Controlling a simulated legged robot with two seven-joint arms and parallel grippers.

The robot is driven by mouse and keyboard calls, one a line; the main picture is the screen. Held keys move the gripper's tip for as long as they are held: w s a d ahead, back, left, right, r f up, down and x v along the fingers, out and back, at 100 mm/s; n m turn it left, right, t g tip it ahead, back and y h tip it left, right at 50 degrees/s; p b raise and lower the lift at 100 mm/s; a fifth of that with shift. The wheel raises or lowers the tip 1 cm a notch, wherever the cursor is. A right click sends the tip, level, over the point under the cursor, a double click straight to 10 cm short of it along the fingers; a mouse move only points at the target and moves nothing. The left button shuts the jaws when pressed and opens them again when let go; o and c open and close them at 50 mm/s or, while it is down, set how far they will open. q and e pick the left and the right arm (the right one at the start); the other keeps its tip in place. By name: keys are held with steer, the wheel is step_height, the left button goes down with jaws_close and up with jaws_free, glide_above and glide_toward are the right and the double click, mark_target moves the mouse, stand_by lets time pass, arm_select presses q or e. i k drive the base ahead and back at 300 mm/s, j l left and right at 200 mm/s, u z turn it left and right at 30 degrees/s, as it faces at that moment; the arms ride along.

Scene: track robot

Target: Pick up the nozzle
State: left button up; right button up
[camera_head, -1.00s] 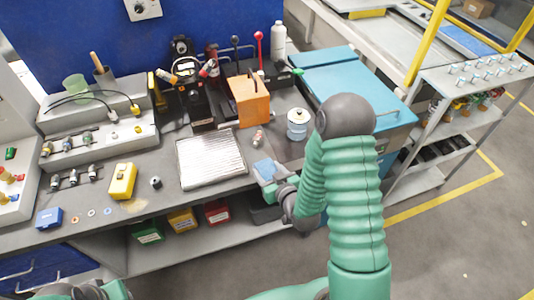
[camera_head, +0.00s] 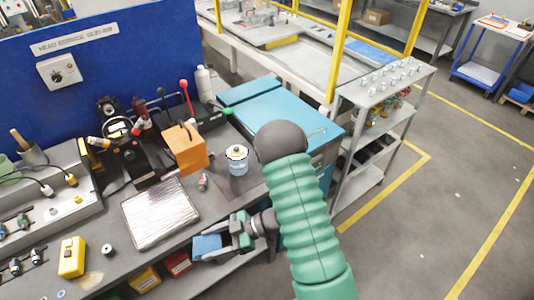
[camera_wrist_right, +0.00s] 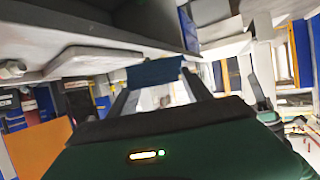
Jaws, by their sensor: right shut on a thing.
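My right gripper (camera_head: 220,243) is at the bench's front edge. It is shut on a blue, block-like piece (camera_head: 207,246). In the right wrist view, the blue piece (camera_wrist_right: 155,72) spans the tips of the two dark fingers. A small metallic, reddish fitting (camera_head: 202,182) stands on the bench between the silver tray and the white-and-blue canister; it may be the nozzle, but I cannot tell. Several small metallic fittings (camera_head: 390,74) stand on the rack at the right. My left gripper is not in view.
On the bench are a silver tray (camera_head: 160,213), an orange block (camera_head: 185,148), a white-and-blue canister (camera_head: 237,160) and a yellow box (camera_head: 72,257). A teal cabinet (camera_head: 294,117) stands to the right. Red (camera_head: 177,263) and yellow bins (camera_head: 145,279) sit under the bench. Floor at right is clear.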

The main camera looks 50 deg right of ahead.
mark_target(202, 185)
steer(key=z, duration=2.2)
steer(key=i+l+z, duration=0.1)
steer(key=z, duration=0.35)
steer(key=l+z, duration=0.1)
steer(key=z, duration=0.4)
steer(key=i+z, duration=0.15)
steer(key=z, duration=0.3)
steer(key=i+z, duration=0.1)
steer(key=z, duration=0.4)
steer(key=i+z, duration=0.1)
steer(key=z, duration=0.35)
steer(key=i+j+z, duration=0.1)
steer(key=i+l, duration=0.15)
steer(key=i, duration=0.7)
